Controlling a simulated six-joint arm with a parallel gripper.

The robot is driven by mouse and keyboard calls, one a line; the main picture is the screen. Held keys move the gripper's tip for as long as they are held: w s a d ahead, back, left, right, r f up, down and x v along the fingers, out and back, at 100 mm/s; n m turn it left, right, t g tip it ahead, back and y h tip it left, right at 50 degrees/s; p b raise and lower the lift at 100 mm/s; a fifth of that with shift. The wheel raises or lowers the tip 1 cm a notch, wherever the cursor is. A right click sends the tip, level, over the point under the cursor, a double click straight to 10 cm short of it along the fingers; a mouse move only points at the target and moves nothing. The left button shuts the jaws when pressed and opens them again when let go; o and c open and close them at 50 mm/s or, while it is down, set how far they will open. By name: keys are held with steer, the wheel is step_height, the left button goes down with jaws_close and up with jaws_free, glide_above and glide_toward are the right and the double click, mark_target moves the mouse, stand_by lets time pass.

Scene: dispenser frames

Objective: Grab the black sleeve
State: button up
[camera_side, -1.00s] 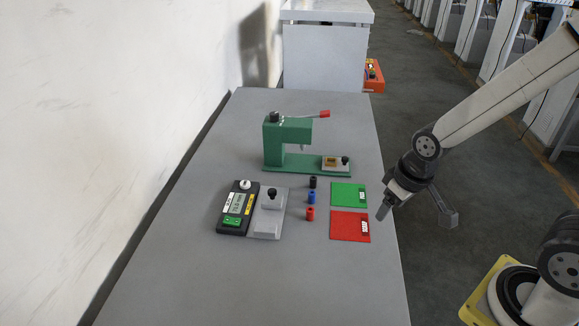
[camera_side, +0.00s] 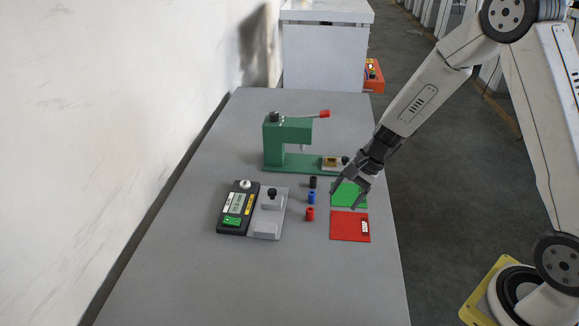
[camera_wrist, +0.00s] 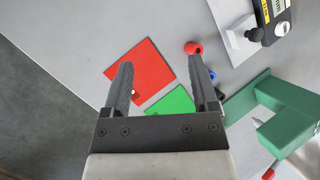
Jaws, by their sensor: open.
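The black sleeve (camera_side: 312,182) stands on the grey table as the farthest of three small sleeves in a row. The blue sleeve (camera_side: 311,197) and the red sleeve (camera_side: 310,214) stand nearer. In the wrist view the black sleeve (camera_wrist: 220,94) is partly hidden beside the right finger. My gripper (camera_side: 346,199) is open and empty, above the green mat and to the right of the sleeves. Its two fingers (camera_wrist: 160,63) show apart in the wrist view, with nothing between them.
A green press (camera_side: 278,145) with a red-tipped lever stands behind the sleeves. A green mat (camera_side: 347,199) and a red mat (camera_side: 345,226) lie to their right. A black device (camera_side: 238,208) and a grey fixture (camera_side: 266,226) are left. The front table is clear.

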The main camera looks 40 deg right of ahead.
steer(key=w+d+f+m+t+y, duration=0.3)
steer(key=w+d+f+m+t, duration=0.15)
steer(key=w+m, duration=0.4)
steer(key=m+t, duration=0.4)
steer(key=m, duration=0.2)
glide_toward(313, 177)
steer(key=a, duration=0.3)
steer(key=shift+w+f+h, duration=0.25)
steer(key=shift+f+h, duration=0.1)
steer(key=shift+h, duration=0.05)
steer(key=shift+w+d+f+m+t, duration=0.25)
steer(key=shift+d+m+t, duration=0.2)
steer(key=shift+d, duration=0.1)
steer(key=shift+x, duration=1.3)
steer(key=shift+w, duration=0.1)
steer(key=shift+x, duration=2.5)
steer(key=shift+f, duration=0.2)
jaws_close()
